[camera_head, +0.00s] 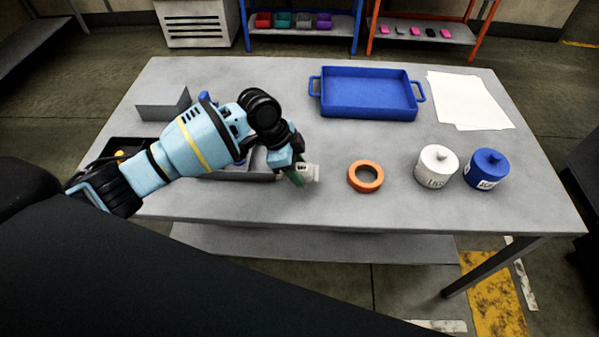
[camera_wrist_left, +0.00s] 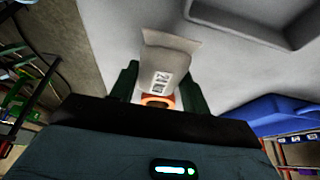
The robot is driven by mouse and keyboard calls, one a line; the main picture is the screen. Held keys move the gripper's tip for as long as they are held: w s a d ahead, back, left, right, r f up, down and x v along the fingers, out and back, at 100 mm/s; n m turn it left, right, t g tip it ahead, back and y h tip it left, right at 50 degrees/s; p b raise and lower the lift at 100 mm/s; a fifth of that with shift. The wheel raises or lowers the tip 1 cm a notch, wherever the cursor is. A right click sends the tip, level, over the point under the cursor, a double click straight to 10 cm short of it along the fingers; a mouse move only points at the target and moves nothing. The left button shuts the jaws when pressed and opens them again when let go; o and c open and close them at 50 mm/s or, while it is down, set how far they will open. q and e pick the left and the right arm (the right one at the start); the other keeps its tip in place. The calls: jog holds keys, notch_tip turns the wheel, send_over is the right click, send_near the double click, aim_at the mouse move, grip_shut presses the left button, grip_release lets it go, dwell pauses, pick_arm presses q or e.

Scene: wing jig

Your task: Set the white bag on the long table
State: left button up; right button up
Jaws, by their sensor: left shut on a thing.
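The white bag (camera_head: 311,173) is small and pale with a dark printed label. My left gripper (camera_head: 299,172) is shut on it over the grey long table (camera_head: 300,215), left of the orange ring. In the left wrist view the bag (camera_wrist_left: 168,62) sticks out between the green fingers of the gripper (camera_wrist_left: 158,88), its label facing the camera. The bag is close to the tabletop; I cannot tell whether it touches. My right gripper is in neither view.
An orange ring (camera_head: 365,176), a white canister (camera_head: 436,167) and a blue canister (camera_head: 486,169) stand to the right. A blue tray (camera_head: 367,112) and white sheets (camera_head: 468,100) lie behind. The front middle is clear.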

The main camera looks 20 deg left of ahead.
pick_arm(q)
jog(key=shift+w, duration=0.25)
jog(key=f, duration=0.3)
jog(key=shift+w+d+f, duration=0.1)
jog(key=shift+w+f, duration=0.1)
jog(key=shift+f, duration=0.1)
jog(key=o, duration=1)
